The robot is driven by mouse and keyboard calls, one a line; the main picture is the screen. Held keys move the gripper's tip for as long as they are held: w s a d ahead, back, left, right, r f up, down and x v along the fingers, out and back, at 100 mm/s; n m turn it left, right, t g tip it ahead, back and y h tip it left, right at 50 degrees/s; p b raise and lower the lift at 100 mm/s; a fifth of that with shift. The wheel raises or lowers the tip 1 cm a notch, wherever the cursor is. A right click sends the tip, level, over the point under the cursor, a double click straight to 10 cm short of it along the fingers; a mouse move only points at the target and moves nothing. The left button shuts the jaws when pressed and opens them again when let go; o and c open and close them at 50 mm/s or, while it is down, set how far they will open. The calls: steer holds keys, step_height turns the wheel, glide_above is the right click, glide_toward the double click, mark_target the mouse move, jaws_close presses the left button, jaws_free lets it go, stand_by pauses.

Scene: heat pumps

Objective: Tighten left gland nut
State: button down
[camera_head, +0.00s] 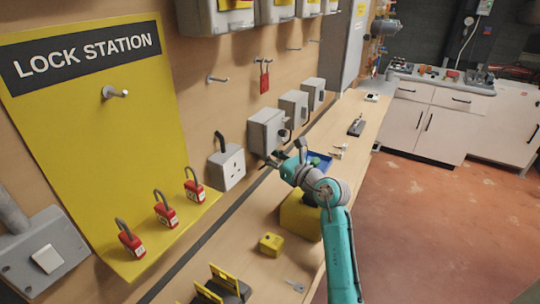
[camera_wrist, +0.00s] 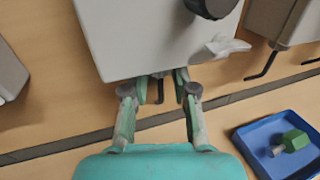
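In the wrist view a grey box (camera_wrist: 150,35) with a black round knob (camera_wrist: 212,5) fills the top. My gripper (camera_wrist: 161,82) is just below its lower edge. The two fingers stand apart, with a thin dark stub (camera_wrist: 159,90) hanging between them and gaps beside it. The fingertips are partly hidden at the box edge, and I cannot make out a gland nut between them. In the head view my gripper (camera_head: 290,157) is at the underside of the grey wall box (camera_head: 266,131). A green hex-headed part (camera_wrist: 293,141) lies in a blue tray (camera_wrist: 254,133) to the right.
More grey boxes (camera_head: 293,104) line the wall, with dark bent stubs (camera_wrist: 262,66) below. A yellow block (camera_head: 300,215) and small yellow box (camera_head: 271,244) stand on the bench.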

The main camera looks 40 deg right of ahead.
steer(key=shift+d+n+y, duration=0.15)
steer(key=shift+n+y, duration=0.15)
steer(key=shift+y, duration=0.1)
steer(key=shift+w+d+n+g+y, duration=0.15)
steer(key=shift+n+g+y, duration=0.5)
steer(key=shift+n+y, duration=0.9)
steer(key=shift+d+n+g+y, duration=0.15)
steer(key=shift+n+g+y, duration=0.65)
steer(key=shift+y, duration=1.35)
steer(key=shift+n, duration=0.25)
steer(key=c, duration=0.9)
jaws_free()
steer(key=v, duration=1.2)
steer(key=shift+d+f, duration=0.1)
steer(key=shift+f, duration=0.1)
